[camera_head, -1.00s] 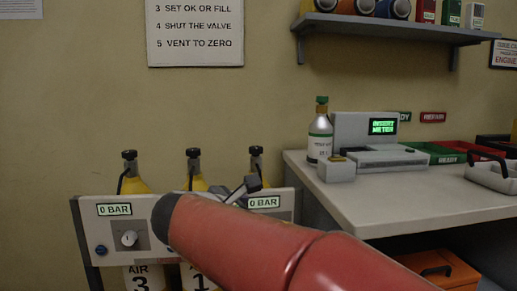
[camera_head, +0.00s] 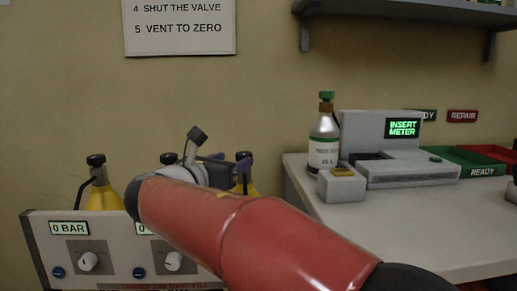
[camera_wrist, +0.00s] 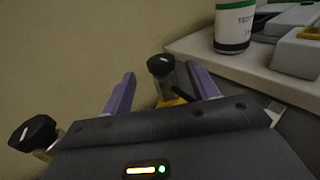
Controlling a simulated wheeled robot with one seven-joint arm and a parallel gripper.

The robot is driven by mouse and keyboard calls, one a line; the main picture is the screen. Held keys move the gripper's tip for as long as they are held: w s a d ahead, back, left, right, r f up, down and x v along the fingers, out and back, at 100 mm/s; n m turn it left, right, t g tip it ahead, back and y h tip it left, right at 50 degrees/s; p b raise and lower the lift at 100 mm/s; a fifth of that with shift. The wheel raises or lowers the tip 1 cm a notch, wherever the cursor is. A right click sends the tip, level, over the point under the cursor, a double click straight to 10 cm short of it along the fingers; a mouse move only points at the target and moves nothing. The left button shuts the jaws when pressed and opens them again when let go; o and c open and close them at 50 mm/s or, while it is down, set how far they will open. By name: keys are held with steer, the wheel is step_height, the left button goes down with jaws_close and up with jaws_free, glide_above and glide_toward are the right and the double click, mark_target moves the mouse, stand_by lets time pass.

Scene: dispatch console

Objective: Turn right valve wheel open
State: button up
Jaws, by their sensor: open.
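The right valve wheel is a black knob (camera_head: 244,157) on top of the right yellow cylinder (camera_head: 242,186) in the head view. In the wrist view the right valve wheel (camera_wrist: 160,65) appears between my two purple fingers, beyond their tips. My gripper (camera_wrist: 160,71) is open and empty. In the head view my red arm hides most of it; a purple finger shows just left of the right wheel. Whether it touches the wheel cannot be told. The middle valve wheel (camera_head: 168,158) is partly covered by my wrist and shows at left in the wrist view (camera_wrist: 33,132).
The left valve wheel (camera_head: 95,160) stands on another cylinder. A grey panel (camera_head: 110,226) with pressure displays and knobs fronts the cylinders. To the right, a worktop (camera_head: 400,222) holds a labelled bottle (camera_head: 324,145) and a metering unit (camera_head: 380,150); its edge is near my gripper.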

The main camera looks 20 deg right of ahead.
mark_target(249, 152)
steer(key=x, duration=0.7)
steer(key=shift+w+d+p, duration=0.3)
steer(key=c, duration=1)
